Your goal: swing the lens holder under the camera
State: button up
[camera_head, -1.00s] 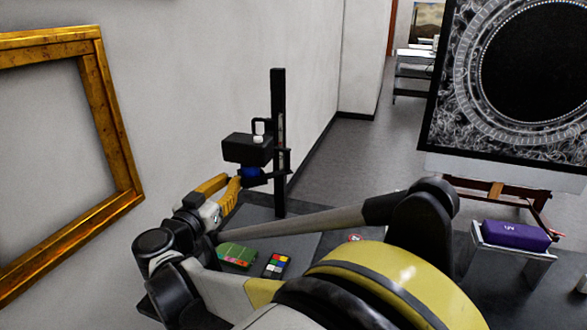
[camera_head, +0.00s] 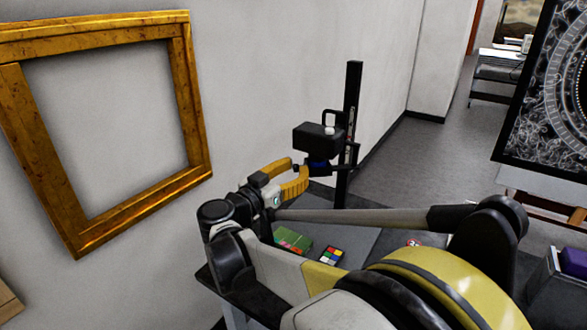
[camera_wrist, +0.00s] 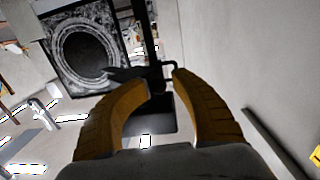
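A black camera (camera_head: 319,138) is mounted on a tall black post (camera_head: 352,115) on the dark table. A blue part (camera_head: 318,166), perhaps the lens or its holder, shows just under the camera. My gripper (camera_head: 299,167) is left of it, with its yellow fingers apart and tips close to the blue part. I cannot tell whether they touch. In the wrist view my gripper (camera_wrist: 159,80) is open, with the post (camera_wrist: 147,35) behind the gap and a dark block between and below the fingers. The lens holder is not clearly distinguishable there.
A green box (camera_head: 293,241) and a colour chart (camera_head: 331,256) lie on the table (camera_head: 360,245) below my arm. A gilt frame (camera_head: 198,110) is on the wall at left. A dark round-patterned panel (camera_head: 545,90) stands at right.

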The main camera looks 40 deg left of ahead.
jog(key=shift+w+d, duration=0.15)
jog(key=shift+d, duration=0.1)
jog(key=s, duration=1.2)
jog(key=shift+s+a, duration=0.1)
